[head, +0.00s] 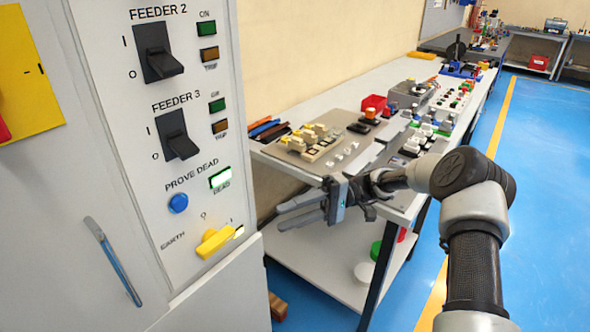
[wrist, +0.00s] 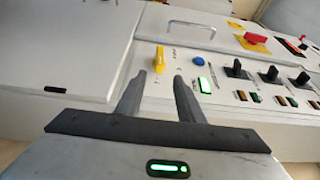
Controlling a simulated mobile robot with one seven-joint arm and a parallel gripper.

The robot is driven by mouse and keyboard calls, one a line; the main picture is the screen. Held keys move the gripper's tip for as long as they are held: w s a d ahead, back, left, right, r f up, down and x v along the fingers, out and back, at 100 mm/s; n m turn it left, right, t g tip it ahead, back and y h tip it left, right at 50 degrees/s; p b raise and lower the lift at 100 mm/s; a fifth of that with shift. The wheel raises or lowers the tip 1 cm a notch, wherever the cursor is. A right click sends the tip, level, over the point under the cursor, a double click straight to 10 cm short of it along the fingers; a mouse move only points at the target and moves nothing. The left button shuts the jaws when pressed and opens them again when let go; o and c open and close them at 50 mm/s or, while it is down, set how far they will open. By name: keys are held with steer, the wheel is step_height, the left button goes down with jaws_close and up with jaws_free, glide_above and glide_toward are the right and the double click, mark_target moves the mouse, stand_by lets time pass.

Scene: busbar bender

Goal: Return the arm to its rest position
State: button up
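My arm (head: 473,245) comes in from the lower right in the head view and bends left at the elbow. My gripper (head: 282,215) points left toward the panel, in front of the workbench. Its two fingers are apart with nothing between them. In the wrist view the fingers (wrist: 168,75) are also apart and empty. They point at the panel near the yellow EARTH knob (head: 215,242), which also shows in the wrist view (wrist: 160,58). In the head view the gripper appears clear of the knob, to its right.
The grey cabinet (head: 215,300) stands close on the left, with black feeder switches (head: 178,138), a blue button (head: 178,203) and a lit green DEAD lamp (head: 220,178). The workbench (head: 300,107) behind my forearm carries switch boxes and parts. Blue floor (head: 540,200) is open on the right.

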steer(key=s+d+r+m+t+h, duration=0.3)
steer(key=s+d+r+t+h, duration=0.45)
steer(key=s, duration=0.35)
steer(key=s+d+r+m+t+h, duration=0.3)
steer(key=s+d+r+t+h, duration=0.5)
steer(key=s, duration=0.4)
step_height(320, 180, up, 20)
steer(key=d+p, duration=0.1)
steer(key=p, duration=2)
steer(key=shift+w+f, duration=0.15)
steer(key=shift+w, duration=0.1)
steer(key=shift+g, duration=0.25)
